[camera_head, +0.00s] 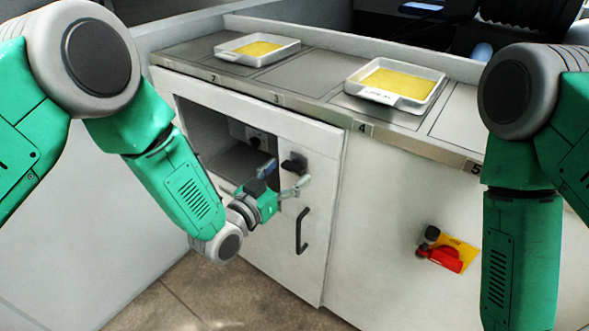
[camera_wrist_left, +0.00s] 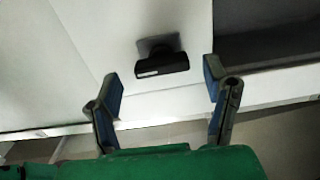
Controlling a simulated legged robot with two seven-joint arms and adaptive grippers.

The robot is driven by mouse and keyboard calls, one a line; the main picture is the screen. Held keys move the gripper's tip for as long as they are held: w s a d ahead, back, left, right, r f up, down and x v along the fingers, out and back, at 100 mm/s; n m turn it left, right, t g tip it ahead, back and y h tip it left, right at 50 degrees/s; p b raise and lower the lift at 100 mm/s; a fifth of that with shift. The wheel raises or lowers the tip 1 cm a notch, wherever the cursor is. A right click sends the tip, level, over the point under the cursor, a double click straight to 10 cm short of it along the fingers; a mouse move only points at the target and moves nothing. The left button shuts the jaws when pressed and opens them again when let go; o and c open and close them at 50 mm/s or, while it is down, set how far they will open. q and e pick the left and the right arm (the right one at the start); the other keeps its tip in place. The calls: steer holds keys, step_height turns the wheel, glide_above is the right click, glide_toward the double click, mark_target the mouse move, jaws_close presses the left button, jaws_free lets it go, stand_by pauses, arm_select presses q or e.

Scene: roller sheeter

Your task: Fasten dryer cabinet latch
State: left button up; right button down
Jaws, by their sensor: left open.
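The dryer cabinet (camera_head: 318,200) is a white unit under the counter, with an opening into a dark interior at its left. The latch (camera_head: 294,163) is a small black knob-like part high on the white front, right of the opening. A black bar handle (camera_head: 301,231) is below it. My left gripper (camera_head: 286,177) is open and empty, just in front of and below the latch. In the left wrist view, the latch (camera_wrist_left: 162,62) appears between and beyond the two fingertips, apart from both. My right arm shows at the right, but its gripper is out of view.
Two white trays with yellow contents, left (camera_head: 257,49) and right (camera_head: 396,84), stand on the numbered grey counter (camera_head: 310,78). A red rotary switch on a yellow plate (camera_head: 457,254) is on the front panel to the right. Tiled floor (camera_head: 250,300) lies below.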

arm_select(q)
steer(key=shift+x, duration=1.05)
steer(key=shift+w+d, duration=0.1)
steer(key=shift+w, duration=0.2)
steer(key=c, duration=1.2)
